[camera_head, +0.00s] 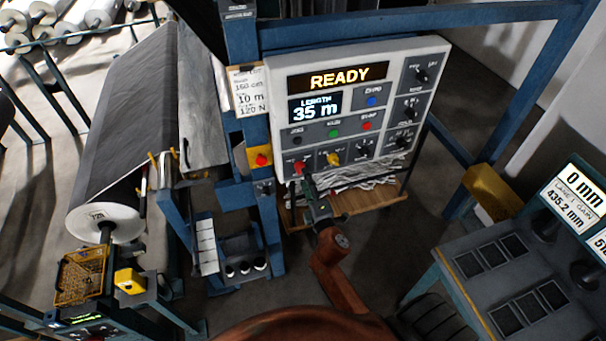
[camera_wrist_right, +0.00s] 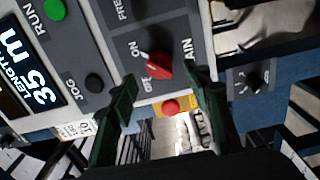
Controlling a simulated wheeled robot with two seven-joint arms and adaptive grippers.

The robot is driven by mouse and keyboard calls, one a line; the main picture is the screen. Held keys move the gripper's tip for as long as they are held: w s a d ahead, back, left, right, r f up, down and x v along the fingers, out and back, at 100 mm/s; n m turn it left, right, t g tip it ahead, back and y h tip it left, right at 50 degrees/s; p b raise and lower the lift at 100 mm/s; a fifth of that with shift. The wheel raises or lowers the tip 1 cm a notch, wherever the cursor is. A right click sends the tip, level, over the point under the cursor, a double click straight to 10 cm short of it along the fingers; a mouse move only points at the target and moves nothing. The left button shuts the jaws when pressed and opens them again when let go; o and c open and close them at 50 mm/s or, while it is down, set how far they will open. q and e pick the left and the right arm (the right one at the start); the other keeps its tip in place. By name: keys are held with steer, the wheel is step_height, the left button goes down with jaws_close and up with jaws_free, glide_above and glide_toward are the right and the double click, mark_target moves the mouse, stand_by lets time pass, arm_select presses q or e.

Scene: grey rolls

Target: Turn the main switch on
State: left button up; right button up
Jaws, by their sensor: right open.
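The main switch is a red rotary knob (camera_head: 299,167) at the lower left of the white control panel (camera_head: 439,47). The knob also shows in the right wrist view (camera_wrist_right: 159,68), beside ON and OFF marks; I cannot tell surely which mark it points to. My right gripper (camera_head: 308,183) is just below and in front of the knob. In the right wrist view its two fingers (camera_wrist_right: 163,90) are apart, with the knob beyond and between their tips and nothing held. My left gripper is not in view.
The panel display (camera_head: 338,78) reads READY, length 35 m. A yellow knob (camera_head: 333,158) sits right of the switch. A red button on a yellow box (camera_head: 261,159) is left of the panel. A blue frame post (camera_head: 243,45) stands beside it. A grey console (camera_head: 500,270) is at right.

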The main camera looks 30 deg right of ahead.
steer(key=v, duration=0.7)
steer(key=shift+s, duration=0.35)
steer(key=shift+a, duration=0.1)
